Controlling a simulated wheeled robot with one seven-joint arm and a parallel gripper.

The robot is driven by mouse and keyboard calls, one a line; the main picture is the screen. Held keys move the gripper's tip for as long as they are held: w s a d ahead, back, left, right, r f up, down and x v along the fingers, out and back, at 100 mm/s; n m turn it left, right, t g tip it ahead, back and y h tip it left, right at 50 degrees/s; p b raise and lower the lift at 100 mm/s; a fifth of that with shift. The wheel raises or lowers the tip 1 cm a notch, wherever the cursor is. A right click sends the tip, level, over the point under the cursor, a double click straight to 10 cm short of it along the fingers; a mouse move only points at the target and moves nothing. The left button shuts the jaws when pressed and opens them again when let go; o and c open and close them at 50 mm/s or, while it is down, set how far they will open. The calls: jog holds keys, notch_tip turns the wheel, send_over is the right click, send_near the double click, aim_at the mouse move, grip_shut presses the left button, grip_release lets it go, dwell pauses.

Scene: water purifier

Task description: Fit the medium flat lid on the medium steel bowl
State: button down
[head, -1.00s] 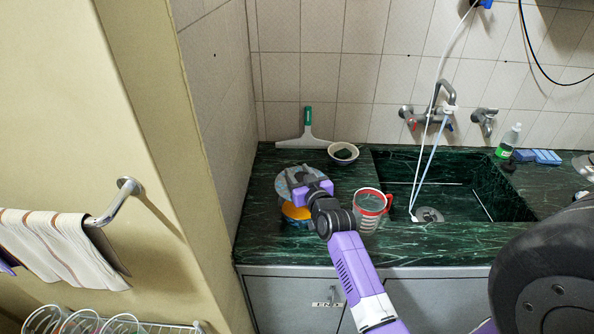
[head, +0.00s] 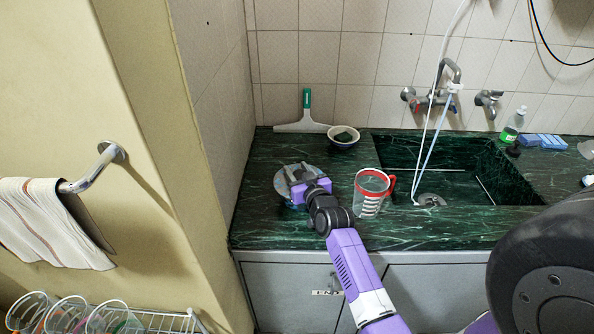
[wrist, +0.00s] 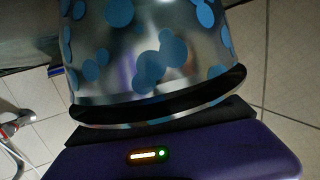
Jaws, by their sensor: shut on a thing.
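My gripper (head: 297,182) is over the left part of the counter, shut on a round silvery piece with blue spots (head: 282,184), which looks like the medium flat lid. In the wrist view, this spotted metal piece (wrist: 155,55) fills the upper middle, and its lower edge lies against my dark fingers (wrist: 165,115). In the head view, my gripper covers much of it. No separate steel bowl shows clearly. What is directly under the held piece is hidden, so I cannot tell whether it touches anything below.
A clear cup with a red rim and handle (head: 371,192) stands close to the right of my gripper. A small white bowl (head: 343,137) and a squeegee (head: 306,112) are behind. The sink (head: 455,178) lies to the right. The wall (head: 212,110) bounds the left.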

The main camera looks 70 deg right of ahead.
jog(key=shift+f, duration=0.3)
jog(key=c, duration=0.7)
grip_release()
jog(key=b+v, duration=0.1)
jog(key=v, duration=0.6)
jog(key=shift+s+a, duration=0.2)
jog(key=shift+s, duration=0.05)
jog(key=shift+a, duration=0.1)
jog(key=shift+r, duration=0.15)
